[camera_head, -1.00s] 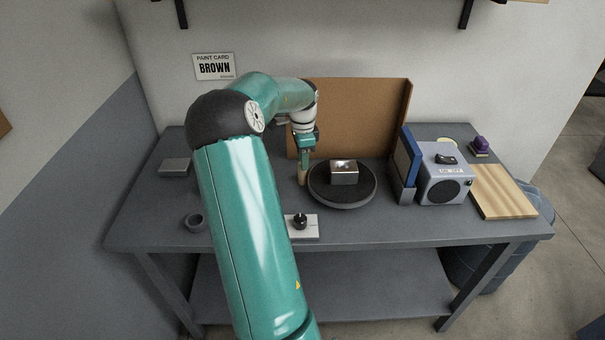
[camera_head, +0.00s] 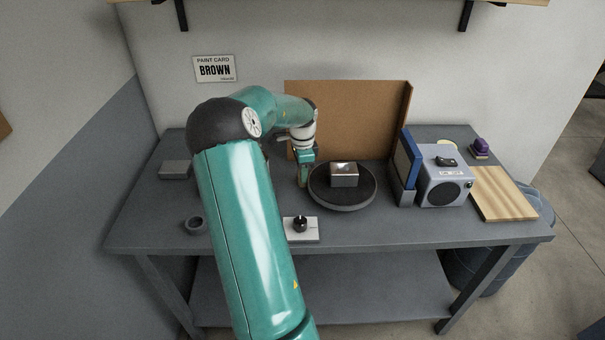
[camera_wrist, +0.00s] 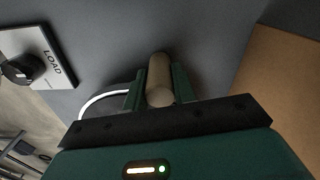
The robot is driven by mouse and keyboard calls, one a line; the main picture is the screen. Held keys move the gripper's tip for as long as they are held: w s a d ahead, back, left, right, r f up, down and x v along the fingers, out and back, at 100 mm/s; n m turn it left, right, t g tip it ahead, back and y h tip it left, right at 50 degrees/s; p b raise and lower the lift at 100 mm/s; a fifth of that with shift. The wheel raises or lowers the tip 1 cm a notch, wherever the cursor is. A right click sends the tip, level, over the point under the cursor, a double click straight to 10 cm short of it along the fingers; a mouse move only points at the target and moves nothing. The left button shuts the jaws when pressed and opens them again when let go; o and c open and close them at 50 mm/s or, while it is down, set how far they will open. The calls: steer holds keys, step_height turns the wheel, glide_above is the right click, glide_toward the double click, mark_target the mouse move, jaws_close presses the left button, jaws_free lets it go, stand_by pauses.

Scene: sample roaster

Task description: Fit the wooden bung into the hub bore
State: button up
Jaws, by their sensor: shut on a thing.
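My gripper (camera_head: 304,173) is shut on the wooden bung, low over the bench just left of the dark round turntable (camera_head: 343,199). In the wrist view the bung (camera_wrist: 159,76) is a tan cylinder between the two green fingers of my gripper (camera_wrist: 158,88). It sticks out beyond the fingertips over grey bench top. I cannot tell whether the bung touches the bench. I cannot make out the hub bore in either view. A shiny metal block (camera_head: 344,175) sits on the turntable. The turntable's pale rim (camera_wrist: 103,97) partly shows beside the fingers.
A brown board (camera_head: 350,115) stands behind the turntable. A blue panel (camera_head: 407,160) and a grey box (camera_head: 444,185) stand to its right. A plate with a black knob (camera_head: 301,228) lies in front, and a dark ring (camera_head: 195,224) lies at left.

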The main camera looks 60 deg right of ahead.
steer(key=shift+r, duration=0.45)
step_height(320, 180, up, 2)
steer(key=shift+r, duration=0.1)
steer(key=s+a+r, duration=0.6)
steer(key=a+r, duration=0.4)
steer(key=a, duration=0.2)
steer(key=shift+s+a, duration=0.15)
steer(key=shift+a, duration=0.1)
steer(key=shift+s+f, duration=0.1)
